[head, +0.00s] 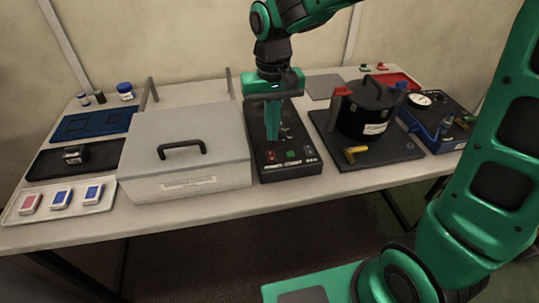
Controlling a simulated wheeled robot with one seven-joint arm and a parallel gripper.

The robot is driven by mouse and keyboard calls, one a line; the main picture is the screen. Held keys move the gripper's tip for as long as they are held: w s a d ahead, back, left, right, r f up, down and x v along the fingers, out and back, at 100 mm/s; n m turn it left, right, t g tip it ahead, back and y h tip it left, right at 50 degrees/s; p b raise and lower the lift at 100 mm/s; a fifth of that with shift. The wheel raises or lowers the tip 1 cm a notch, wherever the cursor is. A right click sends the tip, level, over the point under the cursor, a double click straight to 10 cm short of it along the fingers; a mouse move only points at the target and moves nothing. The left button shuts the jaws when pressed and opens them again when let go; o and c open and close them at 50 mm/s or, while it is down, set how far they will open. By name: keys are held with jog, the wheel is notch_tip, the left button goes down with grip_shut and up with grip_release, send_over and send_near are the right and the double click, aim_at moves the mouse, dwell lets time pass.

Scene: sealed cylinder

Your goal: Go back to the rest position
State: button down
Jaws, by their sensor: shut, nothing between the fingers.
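My gripper (272,122) is in the head view, pointing down over the black control box (286,165) in the middle of the table. Its green fingers are together, with nothing seen between them. They hide part of the box's top, and I cannot tell whether the tips touch it. The box has a red and a green button on its front part. My arm reaches in from the top of the picture.
A grey lidded case (187,160) stands just left of the box. A black cylinder (368,108) on a dark base plate (375,158) and a gauge unit (440,125) stand to the right. Trays (60,212) and small bottles (125,91) fill the table's left end.

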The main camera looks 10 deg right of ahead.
dwell(0.4)
jog(key=s+d+r+m, duration=0.15)
jog(key=s+d, duration=0.25)
jog(key=d, duration=0.6)
jog(key=s+d+r+m, duration=0.15)
jog(key=s+d, duration=0.25)
jog(key=d, duration=0.5)
jog(key=s+d+f+m, duration=0.1)
jog(key=s+d, duration=0.3)
jog(key=s, duration=0.3)
jog(key=s+d+f+m, duration=0.1)
jog(key=s+d+m, duration=0.1)
jog(key=s+d, duration=0.3)
jog(key=s, duration=0.2)
jog(key=shift+s+f, duration=0.25)
jog(key=shift+s, duration=0.05)
jog(key=shift+d, duration=0.1)
jog(key=shift+w+f, duration=0.25)
jog(key=shift+w, duration=0.4)
